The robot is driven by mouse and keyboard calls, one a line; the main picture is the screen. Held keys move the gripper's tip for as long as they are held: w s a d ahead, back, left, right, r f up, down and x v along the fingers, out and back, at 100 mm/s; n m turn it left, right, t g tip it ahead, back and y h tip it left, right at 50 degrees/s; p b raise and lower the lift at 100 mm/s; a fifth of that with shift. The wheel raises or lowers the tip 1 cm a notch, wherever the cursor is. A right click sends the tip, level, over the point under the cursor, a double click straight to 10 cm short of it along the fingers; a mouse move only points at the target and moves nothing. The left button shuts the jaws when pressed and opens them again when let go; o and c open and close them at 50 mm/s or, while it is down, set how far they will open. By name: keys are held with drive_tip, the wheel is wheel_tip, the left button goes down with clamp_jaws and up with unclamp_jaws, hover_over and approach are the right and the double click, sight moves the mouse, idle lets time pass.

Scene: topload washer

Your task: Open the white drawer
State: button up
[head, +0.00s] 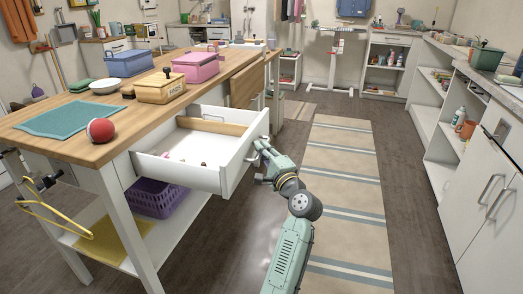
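The white drawer (207,177) under the wooden-topped island table (60,147) is pulled well out toward the right. Its inside shows, with a few small items on its floor near the front. The drawer's handle (252,158) is on its right-facing front panel. My gripper (262,156) is at this handle, at the end of my green-grey arm. The fingers are small and partly merge with the handle, so I cannot tell whether they are closed around it or only beside it.
A red ball (101,130), teal mat (69,118), tan box (161,88) and pink box (198,67) are on the tabletop. A purple basket (155,197) sits below the drawer. A striped rug (342,165) covers the clear aisle. White cabinets (485,205) line the right.

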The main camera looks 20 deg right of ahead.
drive_tip(key=o, duration=0.5)
drive_tip(key=shift+c, duration=0.2)
drive_tip(key=v, duration=1.2)
